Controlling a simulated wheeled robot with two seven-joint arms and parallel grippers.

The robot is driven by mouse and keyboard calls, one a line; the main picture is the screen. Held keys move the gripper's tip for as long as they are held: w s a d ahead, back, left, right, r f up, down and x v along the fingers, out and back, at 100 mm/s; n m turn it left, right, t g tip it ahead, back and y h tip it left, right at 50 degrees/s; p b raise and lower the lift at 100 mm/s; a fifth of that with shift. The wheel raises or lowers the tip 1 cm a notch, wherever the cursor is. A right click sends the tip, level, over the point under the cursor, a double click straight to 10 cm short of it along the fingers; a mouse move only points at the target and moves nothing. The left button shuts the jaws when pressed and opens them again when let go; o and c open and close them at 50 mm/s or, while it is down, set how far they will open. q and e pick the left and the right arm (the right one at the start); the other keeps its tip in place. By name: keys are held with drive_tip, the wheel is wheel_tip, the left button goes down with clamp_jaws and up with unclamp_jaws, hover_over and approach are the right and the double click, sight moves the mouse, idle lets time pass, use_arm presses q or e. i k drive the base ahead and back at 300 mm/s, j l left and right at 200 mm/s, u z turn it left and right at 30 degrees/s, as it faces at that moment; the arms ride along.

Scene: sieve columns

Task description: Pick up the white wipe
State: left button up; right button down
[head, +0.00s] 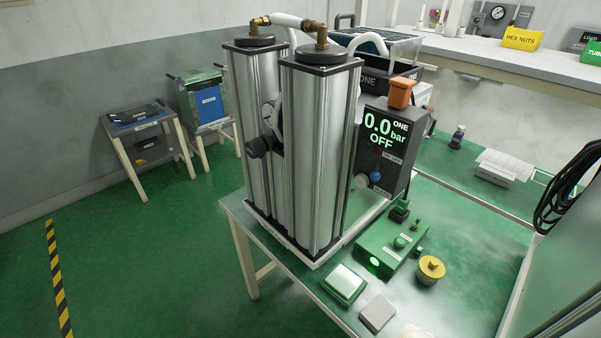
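A white, flat thing (416,331) that may be the white wipe lies at the front edge of the green-topped table. It is mostly cut off by the bottom of the head view. A stack of white sheets (508,163) also lies on the green surface at the right; I cannot tell whether these are wipes. A pale grey square pad (377,313) lies flat near the front, beside a green-edged tray or box with a pale top (344,284). Neither of my grippers shows in the head view.
Two tall metal columns (318,150) stand on the table (455,300), beside a black box reading 0.0 bar OFF (387,145). A green control box (391,246) and a yellow-topped round tin (431,269) stand in front. Black cable (568,190) hangs at right.

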sight(378, 313)
drive_tip(key=z, duration=1)
